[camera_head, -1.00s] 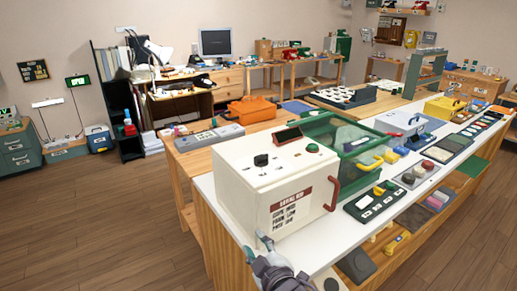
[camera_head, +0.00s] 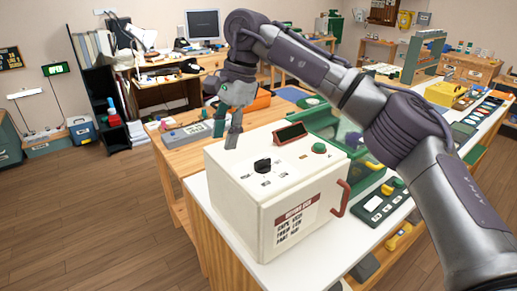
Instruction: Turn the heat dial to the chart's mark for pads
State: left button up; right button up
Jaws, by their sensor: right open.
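A white box (camera_head: 235,190) stands on the near end of the white counter. On its top is a black heat dial (camera_head: 263,165) with small labels around its front side; which label it points to is too small to tell. The chart (camera_head: 297,222) is a white card with a dark red heading on the box's front, with several lines too small to read surely. My right gripper (camera_head: 227,131) is open and empty, fingers down, above and behind the dial near the box's far left edge, apart from the dial. My left gripper is not in view.
The box top also has a dark tilted display (camera_head: 290,133) and a green button (camera_head: 320,148). A red handle (camera_head: 341,198) sticks out at its right.

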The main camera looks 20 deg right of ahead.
aim_at(263, 160)
jog(key=d+r+h, duration=0.3)
jog(key=d+r, duration=0.3)
jog(key=d, duration=0.2)
jog(key=shift+m, duration=0.3)
notch_tip(263, 160, down, 14)
jog(key=shift+d+r, duration=0.15)
jog(key=shift+r, duration=0.1)
grip_shut()
